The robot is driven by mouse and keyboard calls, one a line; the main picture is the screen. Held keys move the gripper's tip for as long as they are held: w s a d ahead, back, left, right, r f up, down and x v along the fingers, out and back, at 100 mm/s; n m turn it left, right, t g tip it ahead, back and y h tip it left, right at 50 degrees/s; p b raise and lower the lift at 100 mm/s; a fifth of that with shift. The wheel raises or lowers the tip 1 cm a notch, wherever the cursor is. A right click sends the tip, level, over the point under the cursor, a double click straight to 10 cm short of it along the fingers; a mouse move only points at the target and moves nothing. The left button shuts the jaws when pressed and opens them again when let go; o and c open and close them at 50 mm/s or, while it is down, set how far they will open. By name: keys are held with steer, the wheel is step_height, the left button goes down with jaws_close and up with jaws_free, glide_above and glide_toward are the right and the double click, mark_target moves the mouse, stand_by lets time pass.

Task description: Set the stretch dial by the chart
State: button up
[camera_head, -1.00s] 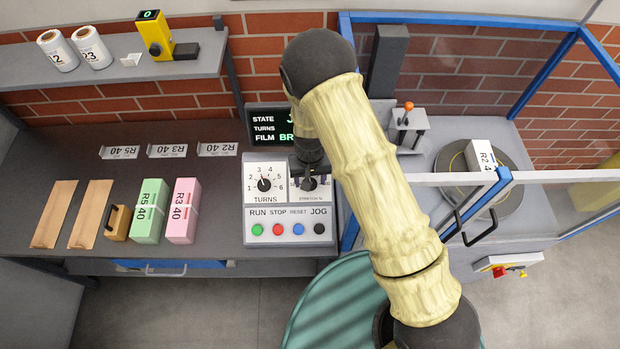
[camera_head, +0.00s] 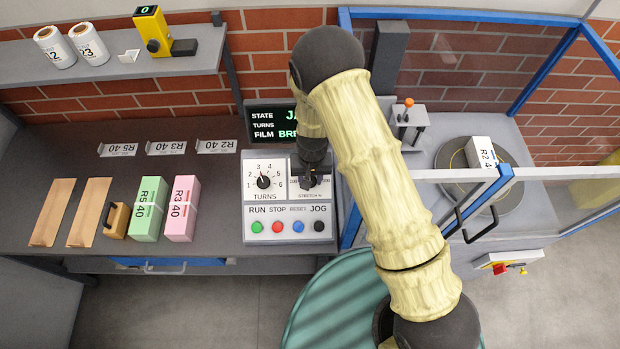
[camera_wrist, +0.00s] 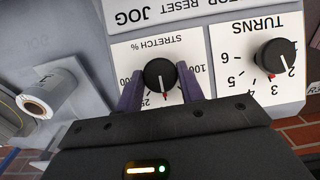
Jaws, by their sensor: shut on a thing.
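The stretch dial (camera_wrist: 160,73) is a round black knob on a white plate marked STRETCH %. In the wrist view its red pointer faces the picture's bottom edge, between the 25 and 100 marks. My gripper (camera_wrist: 160,82) has one finger on each side of the knob and is shut on it. In the head view my gripper (camera_head: 312,180) is at the panel's upper right and hides most of this dial. The turns dial (camera_head: 264,182) is beside it, also in the wrist view (camera_wrist: 276,56). I cannot make out a chart.
Coloured buttons (camera_head: 277,227) line the panel below the dials. A display (camera_head: 271,122) behind it is partly hidden by my arm. Green (camera_head: 149,208) and pink (camera_head: 183,208) bundles stand left of the panel. A caged turntable (camera_head: 452,190) is at right.

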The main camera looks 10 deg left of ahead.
mark_target(313, 180)
stand_by(0.3)
steer(key=o, duration=1)
steer(key=shift+c, duration=0.2)
steer(key=shift+r, duration=0.2)
step_height(313, 180, up, 17)
steer(key=b, duration=0.4)
steer(key=shift+w+d, duration=0.15)
steer(key=shift+d, duration=0.2)
